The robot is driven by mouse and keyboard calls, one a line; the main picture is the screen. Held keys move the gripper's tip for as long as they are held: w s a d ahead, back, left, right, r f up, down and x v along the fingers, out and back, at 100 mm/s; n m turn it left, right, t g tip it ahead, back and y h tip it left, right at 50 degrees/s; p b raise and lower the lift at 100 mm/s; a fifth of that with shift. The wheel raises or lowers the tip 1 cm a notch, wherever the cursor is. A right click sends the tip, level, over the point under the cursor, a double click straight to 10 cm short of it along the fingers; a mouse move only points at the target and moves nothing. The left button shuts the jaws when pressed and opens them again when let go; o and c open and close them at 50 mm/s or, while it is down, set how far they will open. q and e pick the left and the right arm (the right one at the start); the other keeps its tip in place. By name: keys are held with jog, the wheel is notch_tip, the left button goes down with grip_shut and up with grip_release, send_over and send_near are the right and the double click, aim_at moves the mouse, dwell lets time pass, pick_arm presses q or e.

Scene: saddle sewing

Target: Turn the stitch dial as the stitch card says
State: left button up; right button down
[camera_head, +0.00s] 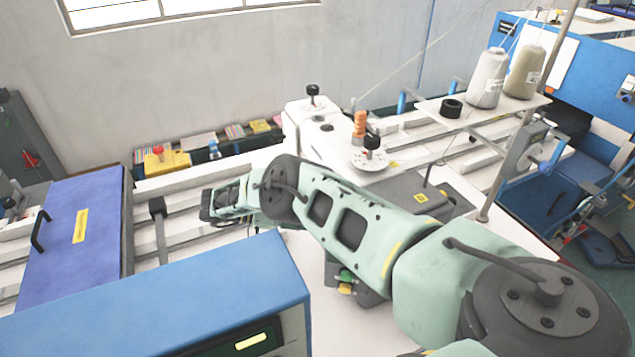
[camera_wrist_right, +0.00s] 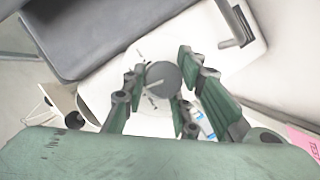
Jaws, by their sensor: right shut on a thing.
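In the right wrist view, a round grey dial (camera_wrist_right: 163,79) with a pale pointer line sits on a white face with dark marks. The green and dark fingers of my right gripper (camera_wrist_right: 161,86) are on both sides of the dial and shut on it. In the head view, my right arm reaches leftward, with its gripper (camera_head: 226,199) at the far end, and the gripped dial cannot be made out there. A pink card (camera_wrist_right: 304,141) with partly cut-off lettering is at the right edge of the wrist view; I cannot tell if it is the stitch card. My left gripper is not in view.
A white machine head (camera_head: 306,118) with an orange thread spool (camera_head: 360,124) stands behind my arm. Two thread cones (camera_head: 487,78) stand on a shelf at the right. A blue box (camera_head: 170,300) fills the lower left, and a purple-blue panel (camera_head: 75,240) lies beyond it.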

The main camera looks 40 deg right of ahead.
jog(key=shift+w+r+n, duration=0.1)
jog(key=shift+r+n, duration=0.1)
jog(key=shift+n, duration=0.1)
dwell(0.4)
jog(key=c, duration=1.8)
grip_release()
jog(key=shift+o, duration=1.4)
jog(key=shift+f, duration=0.1)
